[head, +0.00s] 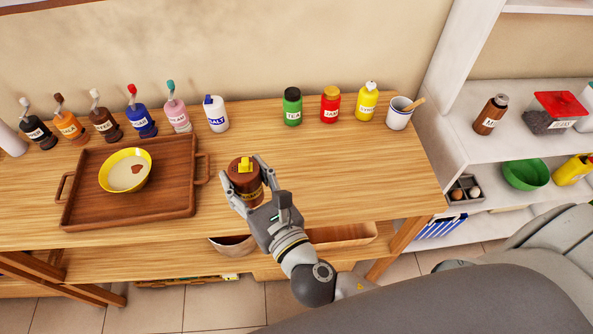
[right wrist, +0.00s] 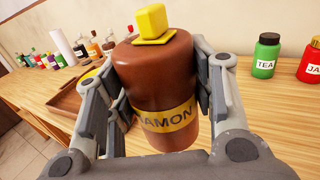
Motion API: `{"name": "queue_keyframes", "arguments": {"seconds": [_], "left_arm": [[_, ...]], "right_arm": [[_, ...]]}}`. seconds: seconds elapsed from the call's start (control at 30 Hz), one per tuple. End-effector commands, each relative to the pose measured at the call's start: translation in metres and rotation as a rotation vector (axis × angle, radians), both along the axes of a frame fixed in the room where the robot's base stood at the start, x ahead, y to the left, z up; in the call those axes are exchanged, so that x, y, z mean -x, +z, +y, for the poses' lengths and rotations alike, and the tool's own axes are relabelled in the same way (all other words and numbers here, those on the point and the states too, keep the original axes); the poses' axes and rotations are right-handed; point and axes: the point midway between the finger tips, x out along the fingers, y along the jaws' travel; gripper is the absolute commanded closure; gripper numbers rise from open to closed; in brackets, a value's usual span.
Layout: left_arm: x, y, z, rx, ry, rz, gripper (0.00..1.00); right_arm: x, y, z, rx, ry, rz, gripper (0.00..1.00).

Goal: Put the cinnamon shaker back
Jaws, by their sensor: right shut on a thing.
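The cinnamon shaker (head: 246,181) is brown with a yellow top and a yellow label band. In the right wrist view the shaker (right wrist: 157,90) fills the middle, and part of its label reads "AMON". My right gripper (head: 247,188) is shut on it, with one finger on each side. It holds the shaker roughly upright over the front part of the wooden table, to the right of the tray. I cannot tell whether its base touches the table. My left gripper is not in view.
A wooden tray (head: 180,207) with a yellow bowl (head: 114,180) stands at left. Several bottles line the table's back edge, including a salt bottle (head: 216,117), a green tea jar (head: 292,108) and a red jar (head: 330,107). Bare table lies between salt and tea.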

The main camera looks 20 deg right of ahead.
Motion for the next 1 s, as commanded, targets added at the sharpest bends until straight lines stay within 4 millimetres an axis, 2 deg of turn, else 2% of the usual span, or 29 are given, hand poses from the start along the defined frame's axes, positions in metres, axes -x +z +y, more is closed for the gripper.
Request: {"name": "queue_keyframes", "arguments": {"seconds": [0.37, 0.5, 0.83, 1.0], "left_arm": [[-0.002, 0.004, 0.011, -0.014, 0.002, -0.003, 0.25], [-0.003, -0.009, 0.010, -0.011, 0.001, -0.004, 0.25], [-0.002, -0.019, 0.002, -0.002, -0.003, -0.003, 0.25], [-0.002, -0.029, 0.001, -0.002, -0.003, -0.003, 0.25]], "right_arm": [[-0.060, -0.037, -0.063, 0.008, -0.004, -0.002, 0.77], [-0.075, -0.068, -0.078, 0.004, -0.003, 0.000, 0.77], [-0.091, -0.095, -0.096, 0.003, -0.002, -0.002, 0.77], [-0.094, -0.119, -0.098, 0.002, -0.001, 0.002, 0.77]]}}
